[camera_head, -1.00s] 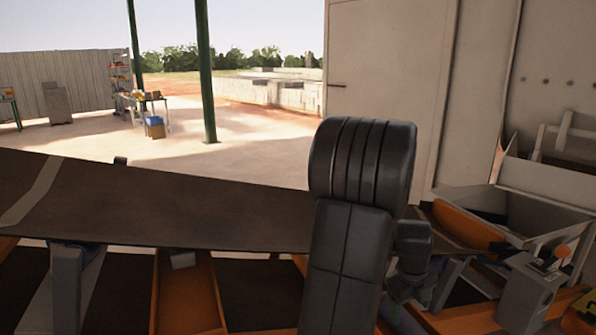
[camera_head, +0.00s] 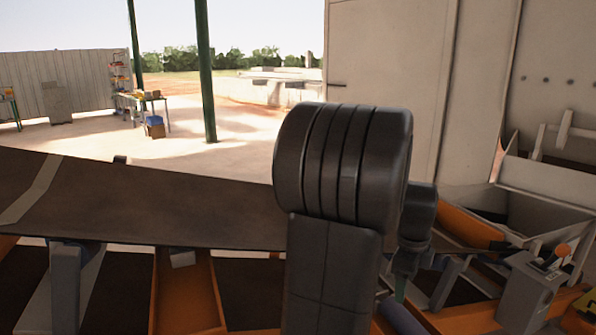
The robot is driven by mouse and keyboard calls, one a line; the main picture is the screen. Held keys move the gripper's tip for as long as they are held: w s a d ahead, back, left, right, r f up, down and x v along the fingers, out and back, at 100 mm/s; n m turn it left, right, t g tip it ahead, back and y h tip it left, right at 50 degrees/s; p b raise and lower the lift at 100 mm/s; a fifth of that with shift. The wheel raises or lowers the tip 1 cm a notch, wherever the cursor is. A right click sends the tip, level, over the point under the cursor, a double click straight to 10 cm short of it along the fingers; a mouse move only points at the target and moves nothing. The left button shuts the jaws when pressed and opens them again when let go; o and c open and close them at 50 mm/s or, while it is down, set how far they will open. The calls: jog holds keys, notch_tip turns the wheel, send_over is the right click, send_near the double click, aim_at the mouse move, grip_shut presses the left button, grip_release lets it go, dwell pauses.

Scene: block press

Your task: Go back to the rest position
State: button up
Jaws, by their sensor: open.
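My arm's thick black joint and link stand large in the middle of the camera_head view. A smaller dark part of my arm shows just right of and behind it. No jaws can be made out, so my gripper is not in view. My arm hides part of the conveyor belt (camera_head: 150,205) and the machine frame behind it.
A grey hopper (camera_head: 550,190) and a control box with an orange-topped lever (camera_head: 535,290) stand at right. A pale panel wall (camera_head: 385,60) rises behind. Orange supports (camera_head: 185,300) lie under the belt. Open floor (camera_head: 180,160), green posts (camera_head: 206,70) and a workbench (camera_head: 145,103) are farther back.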

jog(key=shift+s+a+r+n+t+y, duration=0.15)
jog(key=shift+a+r+n, duration=0.5)
jog(key=shift+n, duration=0.85)
jog(key=shift+s+a+r+n+t+y, duration=0.15)
jog(key=shift+a+r+n, duration=0.55)
jog(key=shift+n, duration=0.8)
jog(key=shift+s+a+r+n+t+y, duration=0.15)
jog(key=shift+a+r+n, duration=0.5)
jog(key=shift+n, duration=0.85)
jog(key=shift+s, duration=0.1)
